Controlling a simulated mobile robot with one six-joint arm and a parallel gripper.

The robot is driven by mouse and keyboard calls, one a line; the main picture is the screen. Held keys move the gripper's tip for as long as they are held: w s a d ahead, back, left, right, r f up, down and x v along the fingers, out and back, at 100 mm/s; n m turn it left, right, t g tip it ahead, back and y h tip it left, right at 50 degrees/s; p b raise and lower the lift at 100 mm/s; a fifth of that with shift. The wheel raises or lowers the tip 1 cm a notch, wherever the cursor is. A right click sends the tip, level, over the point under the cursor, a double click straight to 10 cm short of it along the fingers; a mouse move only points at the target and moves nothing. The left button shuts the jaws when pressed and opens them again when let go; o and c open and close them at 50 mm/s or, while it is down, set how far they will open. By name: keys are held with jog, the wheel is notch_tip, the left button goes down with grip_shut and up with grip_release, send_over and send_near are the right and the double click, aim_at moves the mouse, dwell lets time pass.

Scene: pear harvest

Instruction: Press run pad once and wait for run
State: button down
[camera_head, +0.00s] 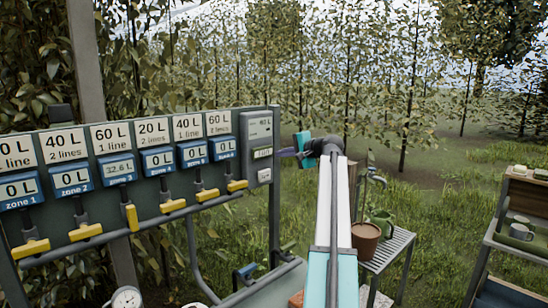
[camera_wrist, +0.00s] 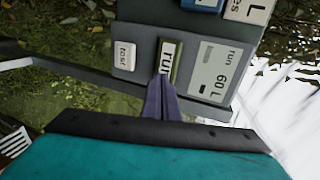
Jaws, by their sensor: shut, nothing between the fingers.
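The grey control box (camera_head: 258,140) sits at the right end of the dark panel. Its run pad (camera_head: 263,153) is a pale label in a greenish frame, below a small display and above a white test pad (camera_head: 264,175). In the wrist view the run pad (camera_wrist: 167,60) lies between the test pad (camera_wrist: 125,55) and the display (camera_wrist: 212,72), which reads "run" and 60 L. My gripper (camera_head: 283,153) is shut and empty; its purple fingertips (camera_wrist: 163,82) point at the run pad and overlap its near edge. I cannot tell whether they touch it.
Several zone meters line the panel. The zone 3 meter (camera_head: 119,168) reads about 32.6 L and its yellow lever (camera_head: 131,217) hangs vertical; the other visible meters read 0 L, with levers across. A slatted table (camera_head: 390,250) with a plant pot (camera_head: 365,242) stands right.

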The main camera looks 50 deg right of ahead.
jog(key=shift+b+v, duration=0.5)
jog(key=shift+v, duration=2.45)
jog(key=shift+r, duration=0.15)
